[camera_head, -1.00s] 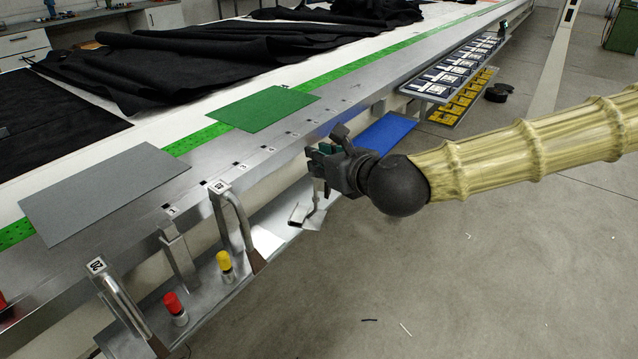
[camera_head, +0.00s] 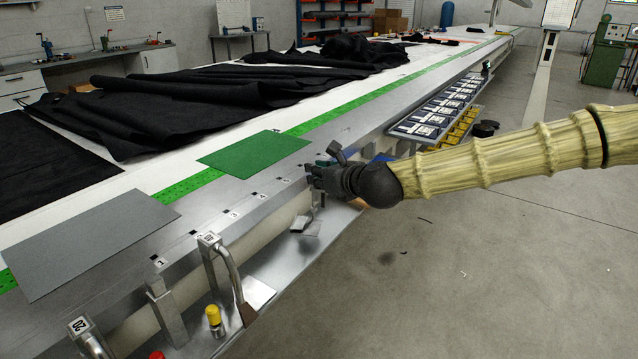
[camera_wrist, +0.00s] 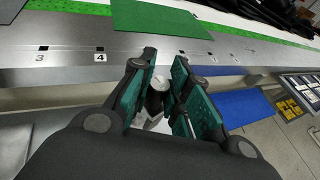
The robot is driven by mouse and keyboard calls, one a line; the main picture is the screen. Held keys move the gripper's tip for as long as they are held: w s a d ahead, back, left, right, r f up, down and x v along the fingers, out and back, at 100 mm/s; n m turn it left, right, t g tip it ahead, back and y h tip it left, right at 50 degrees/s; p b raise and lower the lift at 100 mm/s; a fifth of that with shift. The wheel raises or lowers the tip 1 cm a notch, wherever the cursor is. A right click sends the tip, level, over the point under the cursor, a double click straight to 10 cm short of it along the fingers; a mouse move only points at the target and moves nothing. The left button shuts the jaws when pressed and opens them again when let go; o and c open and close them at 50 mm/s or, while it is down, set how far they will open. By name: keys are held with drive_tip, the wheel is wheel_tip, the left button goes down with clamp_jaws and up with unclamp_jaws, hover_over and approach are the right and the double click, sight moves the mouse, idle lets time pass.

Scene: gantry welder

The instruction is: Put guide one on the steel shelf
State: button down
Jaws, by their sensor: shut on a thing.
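My gripper (camera_head: 318,174) is at the front edge of the long table, above the steel shelf (camera_head: 325,232). In the wrist view its green-padded fingers (camera_wrist: 157,95) are shut on a small grey metal piece (camera_wrist: 156,97), which I take to be guide one; no label on it can be read. In the head view a pale, angled metal part (camera_head: 303,222) shows below the fingers, close over or on the shelf; I cannot tell whether it touches. Fingers and wrist hide much of the held piece.
Two bent-tube guides, marked 30 (camera_head: 222,265) and 20 (camera_head: 88,335), stand at the left beside a yellow-capped post (camera_head: 214,318). A blue sheet (camera_wrist: 245,108) lies right of the gripper. Trays (camera_head: 437,115) are farther along. Open floor lies right.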

drive_tip(key=shift+w+d, duration=0.1)
drive_tip(key=shift+w, duration=0.45)
drive_tip(key=shift+f, duration=1.75)
drive_tip(key=shift+f, duration=0.25)
drive_tip(key=c, duration=1.4)
unclamp_jaws()
drive_tip(key=shift+o, duration=0.2)
drive_tip(key=shift+r, duration=0.2)
drive_tip(key=v, duration=1.2)
drive_tip(key=shift+s, duration=0.1)
